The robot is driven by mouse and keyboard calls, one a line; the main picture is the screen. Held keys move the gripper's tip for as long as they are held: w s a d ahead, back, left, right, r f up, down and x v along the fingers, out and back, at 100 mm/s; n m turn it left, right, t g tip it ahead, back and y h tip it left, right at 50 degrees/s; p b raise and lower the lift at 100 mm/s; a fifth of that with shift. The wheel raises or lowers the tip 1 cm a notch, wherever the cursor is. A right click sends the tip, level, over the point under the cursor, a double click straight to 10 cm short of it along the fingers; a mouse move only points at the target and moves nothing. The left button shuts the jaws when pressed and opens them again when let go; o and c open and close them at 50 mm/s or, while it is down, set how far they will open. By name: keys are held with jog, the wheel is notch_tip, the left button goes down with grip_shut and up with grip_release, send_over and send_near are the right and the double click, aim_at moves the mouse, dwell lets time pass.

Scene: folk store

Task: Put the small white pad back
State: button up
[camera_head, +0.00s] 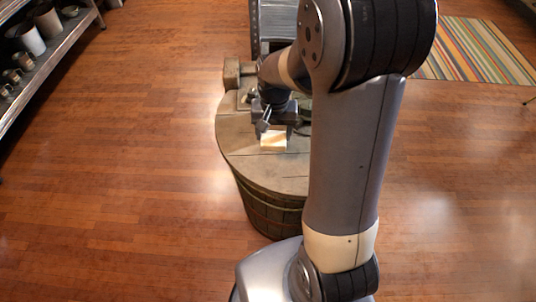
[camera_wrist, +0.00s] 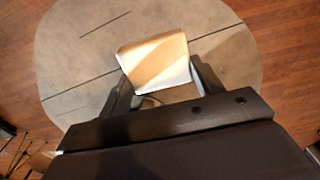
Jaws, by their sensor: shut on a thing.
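The small white pad (camera_head: 273,143) shows in the head view at my gripper (camera_head: 270,128), over the round wooden barrel top (camera_head: 240,135). In the wrist view the pad (camera_wrist: 155,62) sits between the two dark fingers of my gripper (camera_wrist: 158,88), which are shut on it. Its face is pale with a tan band of light or shade. The barrel top (camera_wrist: 75,50) lies beneath it. I cannot tell whether the pad touches the wood. My arm hides the right part of the barrel in the head view.
A wooden block-like object (camera_head: 232,73) stands at the barrel's back left edge, with a grey ribbed thing (camera_head: 278,20) behind. A shelf with several pots (camera_head: 32,40) is at far left. A striped rug (camera_head: 470,52) lies at upper right. The barrel top's front left is bare.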

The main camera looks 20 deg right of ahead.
aim_at(273, 159)
notch_tip(273, 159, down, 9)
jog(key=shift+f+b, duration=0.2)
jog(key=shift+b, duration=0.2)
jog(key=shift+f, duration=0.1)
jog(key=shift+f, duration=0.2)
jog(key=o, duration=0.9)
jog(key=shift+r, duration=0.15)
notch_tip(273, 159, up, 12)
jog(key=shift+r+p, duration=0.15)
jog(key=shift+p, duration=0.45)
